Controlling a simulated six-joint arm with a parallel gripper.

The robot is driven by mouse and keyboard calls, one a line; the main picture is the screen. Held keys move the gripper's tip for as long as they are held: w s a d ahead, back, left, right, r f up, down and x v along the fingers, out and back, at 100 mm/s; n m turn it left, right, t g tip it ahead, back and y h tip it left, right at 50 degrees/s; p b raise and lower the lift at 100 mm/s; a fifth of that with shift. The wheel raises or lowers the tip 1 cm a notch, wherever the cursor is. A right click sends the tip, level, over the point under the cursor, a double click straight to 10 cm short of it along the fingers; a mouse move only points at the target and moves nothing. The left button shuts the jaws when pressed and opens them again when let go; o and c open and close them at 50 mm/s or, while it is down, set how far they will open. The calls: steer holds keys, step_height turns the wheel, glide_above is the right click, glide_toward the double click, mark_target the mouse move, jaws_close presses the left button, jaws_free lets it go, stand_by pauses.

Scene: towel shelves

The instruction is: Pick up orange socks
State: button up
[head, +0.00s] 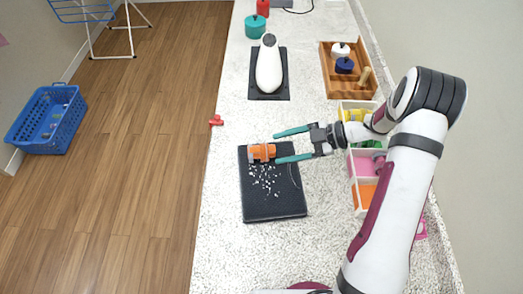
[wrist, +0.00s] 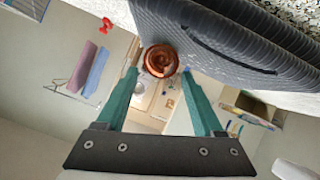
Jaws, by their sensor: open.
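The orange socks (head: 260,152) look like a small rolled bundle with a pale band, lying at the far end of a dark ribbed mat (head: 272,205) on the counter. My gripper (head: 278,147) is open, its two teal fingers pointing left, with the tips at the bundle's right end. In the wrist view the bundle's round coppery end (wrist: 160,59) shows just beyond and between the fingertips (wrist: 159,71). Whether the fingers touch it I cannot tell.
White crumbs (head: 264,178) lie on the mat. A divided tray (head: 352,167) of coloured items stands right, partly behind my arm. A white bottle (head: 268,70) and a wooden tray (head: 328,85) stand farther back. A small red item (head: 216,120) is near the counter's left edge.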

mark_target(274, 150)
steer(key=x, duration=0.5)
steer(key=shift+s+a, duration=0.1)
steer(key=shift+a, duration=0.05)
steer(key=c, duration=1)
